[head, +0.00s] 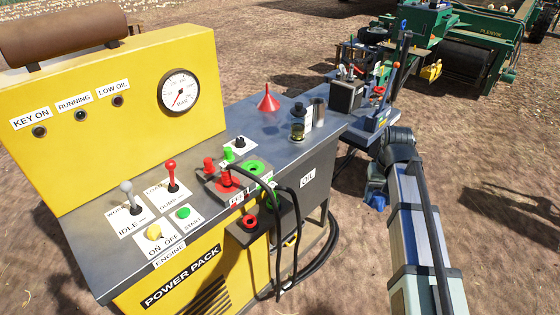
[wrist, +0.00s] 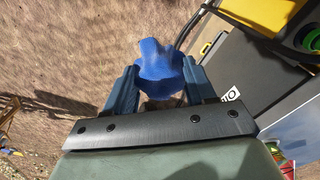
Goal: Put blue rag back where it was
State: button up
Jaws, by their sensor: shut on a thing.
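The blue rag (wrist: 158,56) is crumpled between the two fingers of my gripper (wrist: 160,75) in the wrist view. My gripper is shut on it and holds it over brown ground. In the head view, my gripper (head: 376,187) is right of the power pack, beside the grey OIL cabinet and apart from it. A blue patch of the rag (head: 375,202) shows at the fingertips there. The rag's lower side is hidden.
The yellow power pack (head: 130,95) has a grey top (head: 205,130) with levers, buttons and black hoses (head: 277,235). A red funnel (head: 267,100) and a small jar (head: 298,125) stand on it. A tool-laden table (head: 342,130) is behind my arm. Green machinery (head: 478,52) stands farther back.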

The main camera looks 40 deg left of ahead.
jog(key=s+a+r+n, duration=0.1)
jog(key=s+a+n, duration=0.1)
jog(key=a, duration=0.8)
jog(key=s+a+r+n, duration=0.1)
jog(key=s+a+r, duration=0.15)
jog(key=a, duration=0.75)
jog(key=s+a+r+n, duration=0.1)
jog(key=s+a+n, duration=0.15)
jog(key=a, duration=0.75)
jog(key=r+n, duration=0.2)
jog(key=n, duration=0.4)
send_over(276, 160)
jog(key=shift+m, duration=0.25)
jog(key=shift+f, duration=5)
jog(key=shift+f, duration=0.1)
jog(key=o, duration=1.1)
notch_tip(276, 160, up, 12)
jog(key=shift+r, duration=0.1)
